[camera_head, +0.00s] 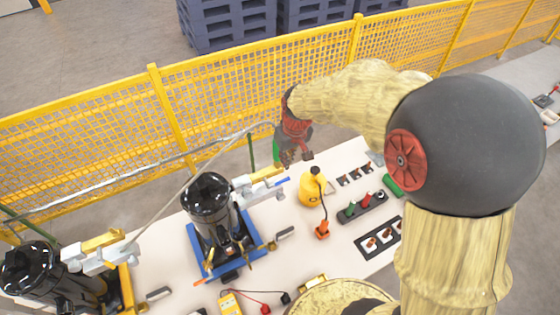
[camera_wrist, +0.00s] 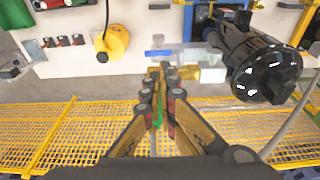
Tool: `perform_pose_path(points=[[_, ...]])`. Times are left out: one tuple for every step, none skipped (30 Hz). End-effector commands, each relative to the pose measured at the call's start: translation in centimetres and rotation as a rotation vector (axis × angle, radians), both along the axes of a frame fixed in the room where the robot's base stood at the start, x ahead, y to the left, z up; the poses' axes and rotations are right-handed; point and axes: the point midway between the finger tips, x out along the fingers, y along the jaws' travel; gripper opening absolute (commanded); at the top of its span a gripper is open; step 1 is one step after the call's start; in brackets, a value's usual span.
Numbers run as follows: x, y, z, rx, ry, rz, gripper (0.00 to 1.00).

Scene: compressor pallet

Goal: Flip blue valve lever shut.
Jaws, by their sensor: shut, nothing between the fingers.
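The blue valve lever (camera_head: 283,181) sticks out to the right from a pale valve fitting (camera_head: 254,194) beside a black compressor tank (camera_head: 209,204). In the wrist view the lever (camera_wrist: 157,53) points left from the fitting (camera_wrist: 190,57), with the tank (camera_wrist: 262,70) to the right. My gripper (camera_head: 297,157) hangs above and behind the lever in the head view. In the wrist view its fingers (camera_wrist: 160,70) are together and empty, with their tips just below the lever. I cannot tell whether they touch it.
A yellow mesh fence (camera_head: 205,100) runs behind the table (camera_head: 290,240). A yellow bottle (camera_head: 312,190) stands right of the lever. Tool trays (camera_head: 362,208) lie farther right. A second black tank (camera_head: 42,272) stands at the left. A grey hose spans between the tanks.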

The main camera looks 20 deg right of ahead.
Motion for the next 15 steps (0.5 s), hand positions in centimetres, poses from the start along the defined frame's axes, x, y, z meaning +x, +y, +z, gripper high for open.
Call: perform_pose_path(points=[[0.17,-0.01,0.23,0.000,0.005,0.002,0.00],[0.25,0.00,0.17,0.000,0.006,0.003,0.00],[0.32,-0.01,0.10,0.000,0.007,0.004,0.00],[0.35,0.00,0.05,0.000,0.007,0.004,0.00],[0.38,-0.01,0.00,0.000,0.008,0.004,0.00],[0.38,-0.01,-0.06,-0.001,0.008,0.005,0.00],[0.38,-0.01,-0.09,0.000,0.008,0.004,0.00],[0.38,-0.01,-0.11,0.000,0.008,0.004,0.00],[0.37,-0.01,-0.12,0.000,0.007,0.004,0.00],[0.37,-0.01,-0.12,0.000,0.007,0.004,0.00],[0.37,-0.01,-0.12,0.000,0.007,0.004,0.00],[0.37,-0.01,-0.11,0.000,0.007,0.004,0.00],[0.37,0.00,-0.12,0.000,0.007,0.004,0.00],[0.37,0.00,-0.16,0.000,0.008,0.004,0.00],[0.38,0.00,-0.26,0.001,0.008,0.005,0.00]])
